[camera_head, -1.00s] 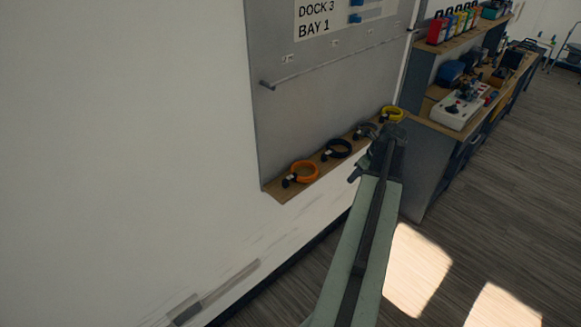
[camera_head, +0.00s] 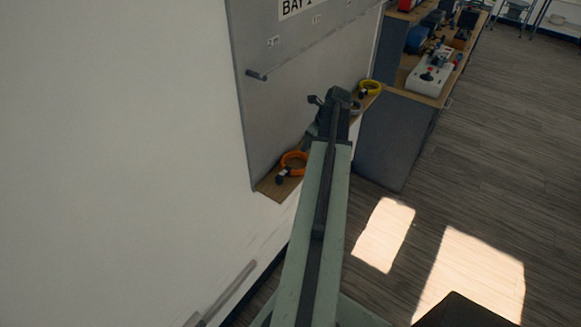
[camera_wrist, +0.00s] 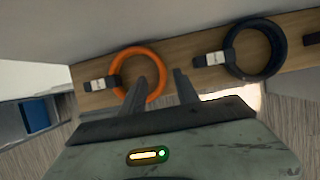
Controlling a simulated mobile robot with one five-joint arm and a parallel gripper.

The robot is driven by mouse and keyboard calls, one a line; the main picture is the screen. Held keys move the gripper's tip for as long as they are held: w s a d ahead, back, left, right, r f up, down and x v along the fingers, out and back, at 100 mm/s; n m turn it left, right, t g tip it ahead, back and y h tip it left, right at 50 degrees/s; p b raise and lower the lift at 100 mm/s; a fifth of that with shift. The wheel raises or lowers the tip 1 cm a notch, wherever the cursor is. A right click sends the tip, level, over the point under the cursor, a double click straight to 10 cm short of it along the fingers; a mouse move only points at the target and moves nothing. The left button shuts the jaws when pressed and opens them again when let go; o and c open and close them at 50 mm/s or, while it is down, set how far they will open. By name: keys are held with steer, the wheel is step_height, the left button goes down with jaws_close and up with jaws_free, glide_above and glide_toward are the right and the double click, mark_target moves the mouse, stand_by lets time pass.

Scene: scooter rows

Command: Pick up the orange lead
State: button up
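The orange lead (camera_head: 304,164) is a coiled ring with a dark plug, lying on the wooden ledge at the foot of the grey board. In the wrist view the orange lead (camera_wrist: 162,70) is at upper left, with a black-and-white connector at its left. My gripper (camera_wrist: 164,78) is open and empty. Its left finger overlaps the right part of the ring in the picture, and its right finger is over bare ledge. I cannot tell whether it touches the ring. In the head view my gripper (camera_head: 318,102) is up and to the right of the orange lead, partly hidden by my arm.
A dark blue lead (camera_wrist: 283,50) lies on the ledge right of the orange one. A yellow lead (camera_head: 371,87) lies at the ledge's far end. A peg (camera_head: 257,75) sticks out of the grey board above the ledge. A workbench (camera_head: 395,140) stands beyond; the floor right is open.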

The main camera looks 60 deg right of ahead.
steer(key=shift+w+f, duration=0.2)
steer(key=shift+f, duration=0.45)
steer(key=shift+r, duration=0.1)
steer(key=b+x, duration=0.5)
steer(key=shift+s+f, duration=0.2)
steer(key=shift+f, duration=0.1)
steer(key=shift+r, duration=0.2)
jaws_close()
